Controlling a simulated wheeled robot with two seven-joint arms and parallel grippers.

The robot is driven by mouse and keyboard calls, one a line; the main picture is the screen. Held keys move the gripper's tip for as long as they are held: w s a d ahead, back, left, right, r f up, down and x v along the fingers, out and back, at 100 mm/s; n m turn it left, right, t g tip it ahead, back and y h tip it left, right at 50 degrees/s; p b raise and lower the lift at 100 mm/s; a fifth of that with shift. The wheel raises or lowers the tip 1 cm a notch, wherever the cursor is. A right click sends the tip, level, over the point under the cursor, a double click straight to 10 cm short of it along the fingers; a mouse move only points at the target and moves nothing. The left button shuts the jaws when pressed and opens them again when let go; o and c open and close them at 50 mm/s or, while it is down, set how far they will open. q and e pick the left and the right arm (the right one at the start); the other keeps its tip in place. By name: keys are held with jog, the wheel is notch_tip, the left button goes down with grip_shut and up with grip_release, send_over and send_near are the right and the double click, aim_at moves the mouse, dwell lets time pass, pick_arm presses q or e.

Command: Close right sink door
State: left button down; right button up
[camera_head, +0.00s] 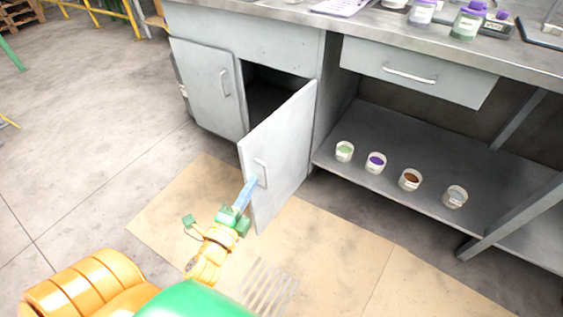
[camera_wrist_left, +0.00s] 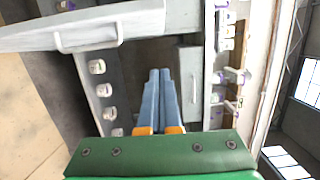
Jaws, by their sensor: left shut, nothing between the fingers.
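The right sink door (camera_head: 280,155) is a grey panel with a small handle, standing open and swung out from the cabinet in the head view. My left gripper (camera_head: 251,186) is shut and empty, its blue fingers at the handle side of the door's outer face. In the left wrist view the shut fingers (camera_wrist_left: 159,95) point forward, and the door (camera_wrist_left: 85,30) with its handle (camera_wrist_left: 92,40) lies above left of them. Whether the fingers touch the door I cannot tell. My right gripper is not in view.
The left cabinet door (camera_head: 207,85) stands beside the dark opening. To the right is a drawer (camera_head: 415,72) above a lower shelf (camera_head: 420,150) with several small cups. Bottles (camera_head: 467,22) stand on the countertop. Brown floor sheets (camera_head: 340,245) lie in front.

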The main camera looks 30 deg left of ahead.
aim_at(252, 151)
pick_arm(q)
jog(key=shift+w+a+f, duration=0.1)
jog(key=shift+w+a, duration=0.9)
jog(key=shift+w, duration=0.75)
jog(key=shift+w+a, duration=1)
jog(key=shift+w, duration=0.75)
jog(key=shift+w+a+f, duration=0.1)
jog(key=shift+w+a, duration=0.9)
jog(key=shift+w, duration=0.75)
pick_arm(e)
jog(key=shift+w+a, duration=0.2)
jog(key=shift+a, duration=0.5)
